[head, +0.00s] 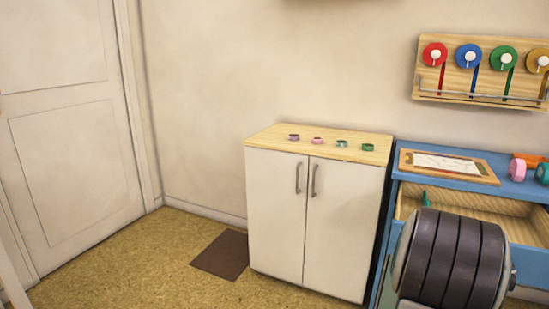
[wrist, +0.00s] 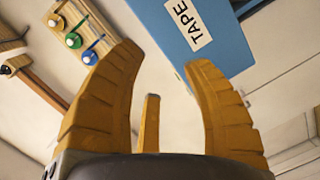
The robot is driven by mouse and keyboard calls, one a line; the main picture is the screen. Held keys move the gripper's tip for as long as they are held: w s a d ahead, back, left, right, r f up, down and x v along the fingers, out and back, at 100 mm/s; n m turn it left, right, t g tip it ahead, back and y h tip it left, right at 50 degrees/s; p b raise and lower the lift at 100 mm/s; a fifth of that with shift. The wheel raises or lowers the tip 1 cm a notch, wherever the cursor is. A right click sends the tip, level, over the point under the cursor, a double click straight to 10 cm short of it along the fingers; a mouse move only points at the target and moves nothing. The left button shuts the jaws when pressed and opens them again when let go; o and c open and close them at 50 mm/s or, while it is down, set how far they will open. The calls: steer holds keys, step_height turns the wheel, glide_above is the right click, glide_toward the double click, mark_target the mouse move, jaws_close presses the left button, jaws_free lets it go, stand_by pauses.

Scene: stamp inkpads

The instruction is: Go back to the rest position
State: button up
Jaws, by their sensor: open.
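My gripper (wrist: 163,62) is in the wrist view, its orange fingers spread wide apart with nothing between them. A third, shorter finger stands low in the middle. Behind the right fingertip is a blue box labelled TAPE (wrist: 172,32), and it looks apart from the fingers. In the head view a dark ribbed part of my own arm covers the lower right, and my fingers do not show there.
A white cabinet (head: 280,215) bears several small coloured rings. Right of it stands a blue desk (head: 402,190) with an open drawer (head: 488,220) and a framed board (head: 447,165). A wall rack (head: 480,82) holds coloured discs. The floor (head: 140,265) at left is mostly clear.

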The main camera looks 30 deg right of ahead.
steer(key=w+a+r+y+p, duration=0.3)
steer(key=a+r+p, duration=0.2)
steer(key=a, duration=0.3)
steer(key=w+a+r+t+y+p, duration=0.1)
steer(key=w+a+r+y+p, duration=0.2)
steer(key=a+r+p, duration=0.4)
steer(key=w+a+r+y+p, duration=0.3)
steer(key=a+p, duration=0.1)
steer(key=a, duration=0.5)
steer(key=s+a+r+g+y+p, duration=0.2)
steer(key=s+a+r+p, duration=0.4)
steer(key=a, duration=0.4)
steer(key=s+a+r+m+g+y+p, duration=0.1)
steer(key=s+a+r+g+y+p, duration=0.2)
steer(key=s+a+r+p, duration=0.4)
steer(key=s+a+p, duration=0.2)
steer(key=p, duration=0.1)
steer(key=shift+a+r+m+y, duration=0.15)
steer(key=shift+a+m+y, duration=0.15)
steer(key=shift+a+y, duration=0.1)
